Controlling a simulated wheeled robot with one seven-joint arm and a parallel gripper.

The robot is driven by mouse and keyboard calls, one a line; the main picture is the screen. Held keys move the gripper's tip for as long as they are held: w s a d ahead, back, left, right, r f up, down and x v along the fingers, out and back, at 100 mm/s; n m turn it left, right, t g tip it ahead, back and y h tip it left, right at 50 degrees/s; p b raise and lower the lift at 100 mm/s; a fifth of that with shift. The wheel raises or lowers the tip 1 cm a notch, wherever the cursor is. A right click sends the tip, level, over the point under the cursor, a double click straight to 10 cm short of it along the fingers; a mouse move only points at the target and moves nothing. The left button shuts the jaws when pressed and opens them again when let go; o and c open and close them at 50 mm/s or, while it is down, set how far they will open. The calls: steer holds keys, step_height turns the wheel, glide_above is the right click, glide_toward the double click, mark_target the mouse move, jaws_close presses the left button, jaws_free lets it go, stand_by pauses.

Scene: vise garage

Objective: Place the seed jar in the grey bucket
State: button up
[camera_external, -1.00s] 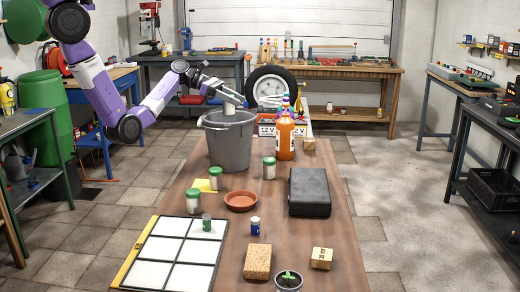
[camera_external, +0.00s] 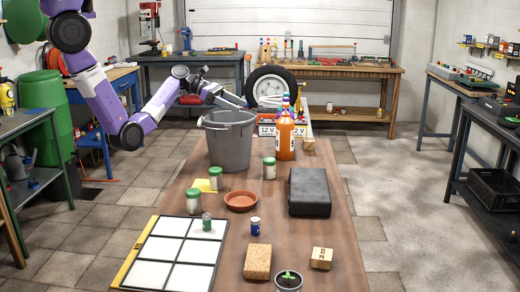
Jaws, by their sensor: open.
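The grey bucket (camera_external: 230,147) stands upright at the far end of the brown table, towards its left edge. My gripper (camera_external: 237,101) is open above the bucket's rim, and I see nothing between its fingers. The inside bottom of the bucket is hidden by its front wall, so I cannot see what lies in it. Three pale jars with green lids stand on the table: one front left (camera_external: 193,203), one by the yellow paper (camera_external: 215,180), one right of the bucket (camera_external: 269,170). I cannot tell whether any is a seed jar.
Orange bottles (camera_external: 285,138) and a battery (camera_external: 267,131) stand right of the bucket, with a tyre (camera_external: 268,88) behind. A terracotta saucer (camera_external: 241,201), black case (camera_external: 310,192), sponge (camera_external: 257,262), wooden block (camera_external: 321,258) and white-celled tray (camera_external: 170,262) lie nearer.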

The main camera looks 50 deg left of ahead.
stand_by(0.4)
step_height(320, 180, up, 7)
steer(key=p, duration=0.7)
